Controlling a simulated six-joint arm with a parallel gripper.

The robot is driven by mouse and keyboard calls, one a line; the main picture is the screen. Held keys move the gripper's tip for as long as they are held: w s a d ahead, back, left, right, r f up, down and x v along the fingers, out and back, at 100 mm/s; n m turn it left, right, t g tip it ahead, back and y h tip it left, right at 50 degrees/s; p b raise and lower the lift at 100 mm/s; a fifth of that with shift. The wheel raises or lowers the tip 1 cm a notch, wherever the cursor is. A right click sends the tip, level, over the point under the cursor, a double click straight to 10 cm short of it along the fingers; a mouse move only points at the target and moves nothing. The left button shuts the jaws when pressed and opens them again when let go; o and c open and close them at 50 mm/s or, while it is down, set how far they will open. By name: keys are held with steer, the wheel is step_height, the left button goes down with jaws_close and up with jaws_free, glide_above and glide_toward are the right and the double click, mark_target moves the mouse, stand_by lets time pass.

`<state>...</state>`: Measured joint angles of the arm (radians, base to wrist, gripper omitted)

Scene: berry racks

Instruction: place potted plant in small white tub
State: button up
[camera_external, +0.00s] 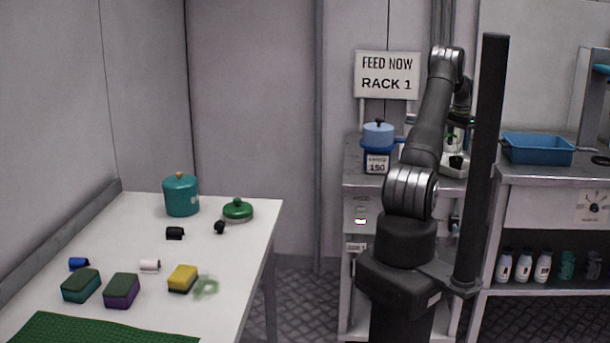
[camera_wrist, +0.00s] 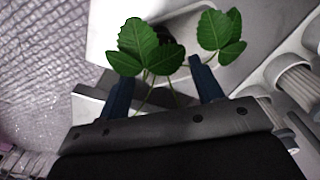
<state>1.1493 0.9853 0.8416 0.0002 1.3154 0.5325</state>
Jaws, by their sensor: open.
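The potted plant shows in the external view as a small black pot (camera_external: 456,161) with green leaves above it. The pot appears to sit in or at the small white tub (camera_external: 452,173) on the rack top; my arm partly hides both. In the wrist view the plant's leaves (camera_wrist: 145,45) spread just beyond my fingertips, and thin stems run down between the fingers. A white surface, likely the tub (camera_wrist: 105,22), lies behind the leaves. My gripper (camera_wrist: 161,76) is open, with its two blue fingers apart on either side of the stems. The leaves hide most of the pot.
A blue pot (camera_external: 378,138) with a label stands left of my arm on the rack. A blue tray (camera_external: 537,149) sits on the right rack, with several bottles on the shelf below. The left table (camera_external: 235,262) holds sponges, a teal pot and a green lid.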

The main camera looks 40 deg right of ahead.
mark_target(456, 158)
steer(key=shift+r, duration=1.35)
steer(key=shift+f, duration=4.4)
